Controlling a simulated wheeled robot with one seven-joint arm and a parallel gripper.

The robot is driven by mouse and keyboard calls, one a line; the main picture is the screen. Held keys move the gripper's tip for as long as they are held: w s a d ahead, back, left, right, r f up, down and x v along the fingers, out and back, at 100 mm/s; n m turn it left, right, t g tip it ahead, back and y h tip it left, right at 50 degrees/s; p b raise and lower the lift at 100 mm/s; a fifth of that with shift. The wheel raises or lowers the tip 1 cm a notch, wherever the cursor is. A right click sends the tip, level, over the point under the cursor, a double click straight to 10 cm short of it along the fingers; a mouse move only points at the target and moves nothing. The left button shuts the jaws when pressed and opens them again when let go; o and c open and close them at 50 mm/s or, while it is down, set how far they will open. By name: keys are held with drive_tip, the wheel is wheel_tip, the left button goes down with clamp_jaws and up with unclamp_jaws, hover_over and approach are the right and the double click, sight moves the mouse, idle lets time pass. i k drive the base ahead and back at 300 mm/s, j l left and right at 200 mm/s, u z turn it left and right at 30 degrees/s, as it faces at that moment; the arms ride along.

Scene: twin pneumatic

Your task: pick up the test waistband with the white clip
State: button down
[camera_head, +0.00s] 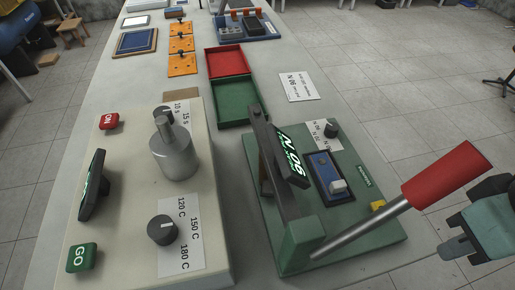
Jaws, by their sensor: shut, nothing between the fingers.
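A small blue piece (321,167) lies in a dark recess on the green test stand, and I take it for the test waistband. A white clip (338,186) shows at its near end. My gripper (447,250) is at the lower right edge, shut and empty. It is to the right of the green stand and apart from the blue piece. The stand's lever with a red handle (446,174) rises between them in the picture.
The green stand (375,235) carries a tilted display (292,160) and a black knob (331,130). A cream control box (120,205) with a metal cylinder (174,155) stands left. Red (226,48) and green (213,103) trays lie behind. Orange plates (182,65) are farther back.

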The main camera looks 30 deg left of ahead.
sight(334, 188)
drive_tip(key=k+u, duration=0.45)
drive_tip(key=k+j+u, duration=0.15)
drive_tip(key=k+u, duration=0.15)
drive_tip(key=u, duration=0.2)
drive_tip(key=l, duration=0.65)
drive_tip(key=i+l, duration=0.55)
drive_tip(key=l, duration=0.25)
drive_tip(key=i+l, duration=0.3)
drive_tip(key=l, duration=0.15)
